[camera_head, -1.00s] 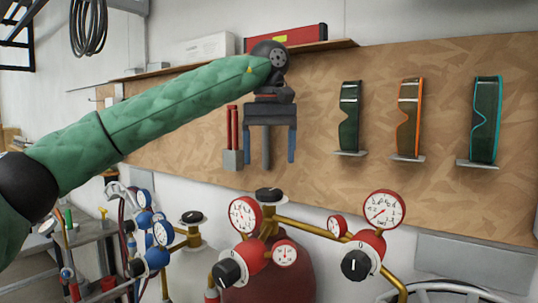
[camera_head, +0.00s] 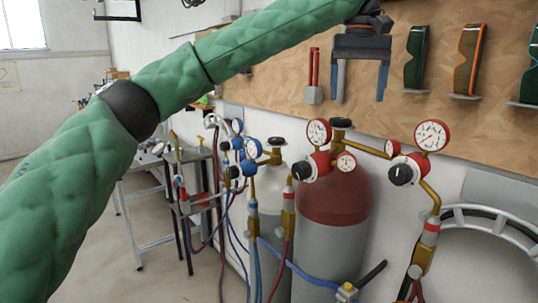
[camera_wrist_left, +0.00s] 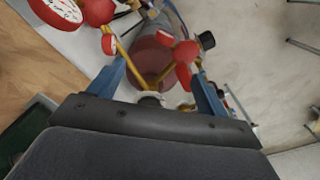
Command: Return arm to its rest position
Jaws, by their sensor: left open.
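My left arm, in a green quilted sleeve, reaches from the lower left to the top of the head view. Its gripper (camera_head: 360,82) hangs at the end with two blue fingers pointing down. The fingers are apart and nothing is between them. In the head view it shows in front of the chipboard panel, above the gas bottles. In the left wrist view the open gripper (camera_wrist_left: 155,85) faces down toward the red-topped gas bottle (camera_wrist_left: 150,60). My right gripper is not in view.
The red-topped gas bottle also stands below in the head view (camera_head: 335,200). Red gauges (camera_head: 432,136) and blue gauges (camera_head: 250,148) stand on its fittings and its neighbour's. Goggles (camera_head: 467,60) hang on the chipboard panel (camera_head: 290,95). A metal workbench (camera_head: 190,155) stands left. Floor is clear at left.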

